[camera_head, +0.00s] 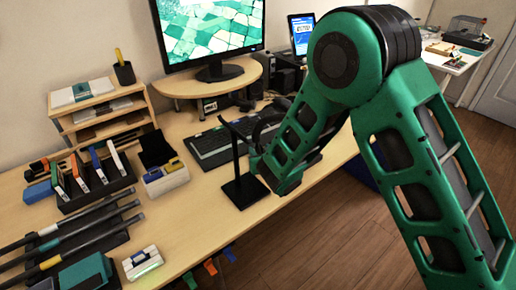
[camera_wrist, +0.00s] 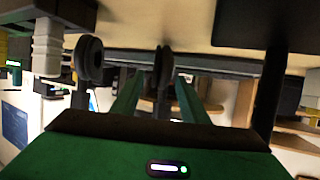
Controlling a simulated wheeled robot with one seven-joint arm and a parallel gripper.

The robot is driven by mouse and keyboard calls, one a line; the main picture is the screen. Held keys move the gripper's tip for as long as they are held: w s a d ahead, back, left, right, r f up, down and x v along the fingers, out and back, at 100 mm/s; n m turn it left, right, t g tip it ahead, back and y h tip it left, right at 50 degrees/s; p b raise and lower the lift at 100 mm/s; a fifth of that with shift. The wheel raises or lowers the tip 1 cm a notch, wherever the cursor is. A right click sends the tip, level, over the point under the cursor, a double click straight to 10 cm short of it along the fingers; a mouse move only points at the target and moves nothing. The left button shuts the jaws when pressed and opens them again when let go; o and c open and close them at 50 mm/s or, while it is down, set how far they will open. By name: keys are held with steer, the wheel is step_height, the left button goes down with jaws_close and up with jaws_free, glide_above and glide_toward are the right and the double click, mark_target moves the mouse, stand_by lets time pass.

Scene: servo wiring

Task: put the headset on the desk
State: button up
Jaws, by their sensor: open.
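The headset shows in the wrist view as two dark round ear cups (camera_wrist: 90,60); its band is not clear. In the head view a dark shape that looks like the headset (camera_head: 268,114) is partly hidden behind my arm. My gripper (camera_wrist: 158,78) has its two green fingers apart, with one ear cup showing between their tips; I cannot tell whether they touch it. The black headset stand (camera_head: 243,190) is upright on the desk (camera_head: 205,215), left of my arm's end. Its pole (camera_wrist: 268,95) is right of the fingers in the wrist view.
A keyboard (camera_head: 215,145) lies behind the stand, below the monitor (camera_head: 210,35) on its riser. A white box (camera_head: 165,178) and a dark organizer (camera_head: 95,188) stand to the left. Bare desk lies in front of the stand, up to the front edge.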

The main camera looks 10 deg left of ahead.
steer(key=v, duration=0.5)
steer(key=shift+s+d+r, duration=0.1)
steer(key=shift+s+r, duration=0.05)
steer(key=shift+s, duration=0.15)
